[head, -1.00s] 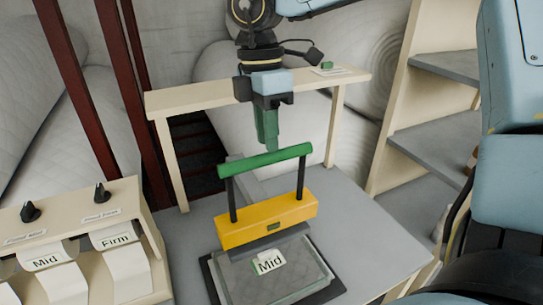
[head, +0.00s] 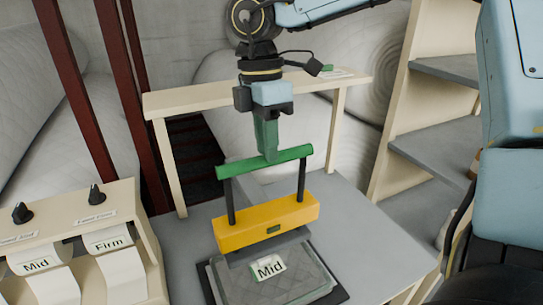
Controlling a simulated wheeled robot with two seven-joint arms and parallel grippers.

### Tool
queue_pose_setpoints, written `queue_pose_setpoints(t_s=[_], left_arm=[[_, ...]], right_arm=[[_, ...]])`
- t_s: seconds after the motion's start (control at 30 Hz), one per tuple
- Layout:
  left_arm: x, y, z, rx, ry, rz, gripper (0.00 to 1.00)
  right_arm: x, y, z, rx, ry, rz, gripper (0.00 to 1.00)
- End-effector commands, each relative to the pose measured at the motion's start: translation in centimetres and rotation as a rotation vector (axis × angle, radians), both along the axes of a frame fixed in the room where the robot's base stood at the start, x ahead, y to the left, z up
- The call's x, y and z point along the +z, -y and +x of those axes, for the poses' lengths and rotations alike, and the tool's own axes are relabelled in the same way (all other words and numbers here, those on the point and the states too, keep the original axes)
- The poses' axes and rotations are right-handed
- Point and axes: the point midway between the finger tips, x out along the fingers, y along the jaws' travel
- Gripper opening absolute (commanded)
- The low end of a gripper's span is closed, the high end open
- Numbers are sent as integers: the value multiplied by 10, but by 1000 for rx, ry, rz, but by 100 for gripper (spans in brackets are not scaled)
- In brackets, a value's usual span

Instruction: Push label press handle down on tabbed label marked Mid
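The label press has a green handle bar (head: 265,161) on two dark posts above a yellow block (head: 266,222). Below and in front of it, a white label marked Mid (head: 268,268) with a green edge lies on a grey quilted pad (head: 300,283). The yellow block stands behind the label, apart from it in the picture. My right gripper (head: 266,155) points straight down with its green fingers together, their tips at the handle bar's top. Nothing shows between the fingers. My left gripper is out of view.
A dispenser (head: 70,215) at left has two dark knobs and hanging strips marked Mid and Firm. A cream raised shelf (head: 200,99) stands behind the press, with shelving (head: 440,150) at right. The grey tabletop (head: 370,225) is clear right of the press.

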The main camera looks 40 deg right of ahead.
Motion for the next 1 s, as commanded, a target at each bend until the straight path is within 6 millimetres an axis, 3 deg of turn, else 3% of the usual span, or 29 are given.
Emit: queue_pose_setpoints(t_s=[0.17, 1.0], left_arm=[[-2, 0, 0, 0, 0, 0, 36], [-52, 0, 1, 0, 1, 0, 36]], right_arm=[[-3, 0, 0, 0, -1, 0, 24], [-54, 0, -1, 0, -3, 0, 24]])
